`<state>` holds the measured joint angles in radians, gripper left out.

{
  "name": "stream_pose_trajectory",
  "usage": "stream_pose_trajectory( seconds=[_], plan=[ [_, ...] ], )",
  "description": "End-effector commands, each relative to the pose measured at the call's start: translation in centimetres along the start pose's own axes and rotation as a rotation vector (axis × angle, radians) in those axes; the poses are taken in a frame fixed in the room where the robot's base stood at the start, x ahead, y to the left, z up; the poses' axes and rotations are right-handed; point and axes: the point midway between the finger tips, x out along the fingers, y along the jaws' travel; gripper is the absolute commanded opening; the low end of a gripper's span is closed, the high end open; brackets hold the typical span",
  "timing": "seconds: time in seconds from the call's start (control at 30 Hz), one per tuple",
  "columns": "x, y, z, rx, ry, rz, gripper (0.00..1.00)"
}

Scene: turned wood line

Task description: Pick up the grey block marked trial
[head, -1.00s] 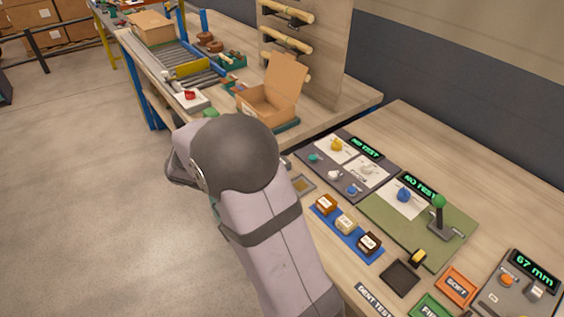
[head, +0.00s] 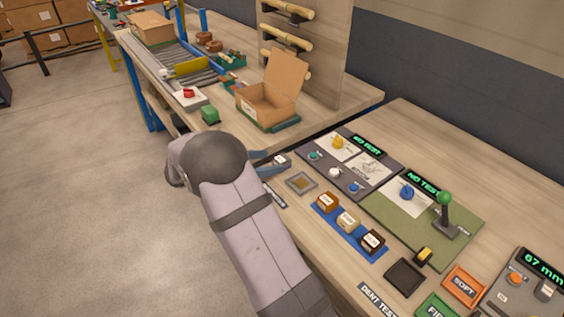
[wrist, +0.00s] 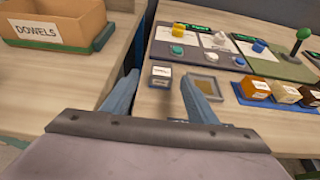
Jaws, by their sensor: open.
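A small grey block with a white label, the likely trial block (wrist: 161,76), sits on the wooden bench; its lettering is too small to read. My gripper (wrist: 160,78) is open and empty. In the wrist view its two blue-grey fingers point forward, with the block appearing between and a little beyond their tips. I cannot tell how high the fingers are. In the head view my gripper (head: 284,184) is partly hidden by my arm.
A shallow grey tray (head: 302,184) lies just right of the block. A blue strip (head: 344,226) with several labelled blocks lies nearer. Test panels (head: 353,166) stand behind. An open DOWELS carton (wrist: 53,29) is on the other bench, left across a gap.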

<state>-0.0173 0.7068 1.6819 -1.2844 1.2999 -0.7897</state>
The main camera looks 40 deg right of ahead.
Motion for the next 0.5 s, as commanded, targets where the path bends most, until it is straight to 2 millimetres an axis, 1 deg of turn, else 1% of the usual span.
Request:
stream_pose_trajectory(
  seconds=[0.13, 0.33, 0.4, 0.5],
  plan=[
    [0.7, -0.1, 0.2, 0.000, 0.001, -0.002, 0.53],
    [3.2, -0.3, 0.6, 0.000, 0.002, -0.004, 0.53],
    [4.1, -0.3, 0.5, 0.000, 0.001, -0.004, 0.53],
    [4.8, -0.3, 0.5, 0.001, 0.002, -0.002, 0.53]
  ],
)
